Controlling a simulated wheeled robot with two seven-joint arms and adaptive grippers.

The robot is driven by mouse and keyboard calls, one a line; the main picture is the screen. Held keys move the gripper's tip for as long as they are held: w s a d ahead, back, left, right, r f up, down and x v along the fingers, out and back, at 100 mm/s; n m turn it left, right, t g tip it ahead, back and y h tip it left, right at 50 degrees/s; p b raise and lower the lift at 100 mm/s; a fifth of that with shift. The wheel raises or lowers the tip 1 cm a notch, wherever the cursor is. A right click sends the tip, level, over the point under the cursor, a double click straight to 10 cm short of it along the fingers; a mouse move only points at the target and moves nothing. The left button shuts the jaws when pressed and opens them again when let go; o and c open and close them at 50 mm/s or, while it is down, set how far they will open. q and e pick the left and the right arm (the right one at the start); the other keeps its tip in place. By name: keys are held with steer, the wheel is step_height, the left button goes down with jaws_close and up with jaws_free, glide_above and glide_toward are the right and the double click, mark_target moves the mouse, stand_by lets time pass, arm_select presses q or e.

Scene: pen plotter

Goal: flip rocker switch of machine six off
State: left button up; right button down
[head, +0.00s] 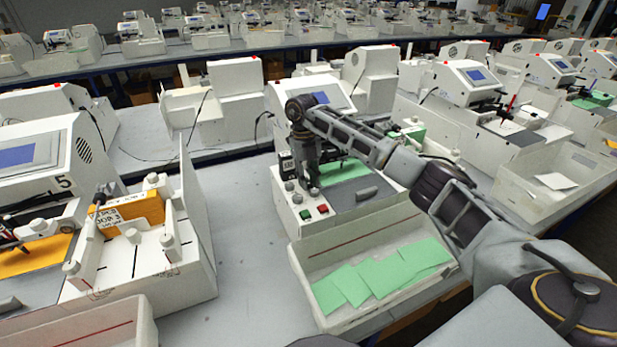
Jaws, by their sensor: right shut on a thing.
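A white plotter machine (283,208) stands in the middle, just right of the machine marked 5. Its own number is hidden or cannot be read, and my arm covers much of its front. A small black switch block (287,166) shows at its left side, but whether it is the rocker switch and which way it is set is too small to tell. My right gripper (312,186) points down over the front left of this machine, close beside the block. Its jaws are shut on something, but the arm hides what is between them. My left gripper is not in view.
The machine marked 5 (40,155) stands at the left with an orange card stack (137,208). Green (304,214) and red (323,208) buttons show on the middle machine. A tray (300,263) with green cards (383,274) lies before it. Bare table (237,235) separates the two machines.

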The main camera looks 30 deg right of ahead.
steer(key=shift+w+r, duration=0.1)
steer(key=shift+g+p, duration=0.35)
steer(key=shift+g, duration=0.05)
steer(key=shift+w+g+p, duration=0.1)
steer(key=shift+g+p, duration=0.25)
steer(key=shift+g, duration=0.05)
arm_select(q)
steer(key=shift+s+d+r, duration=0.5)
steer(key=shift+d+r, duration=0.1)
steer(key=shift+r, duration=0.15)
arm_select(e)
steer(key=c, duration=1.2)
jaws_free()
steer(key=shift+c, duration=0.2)
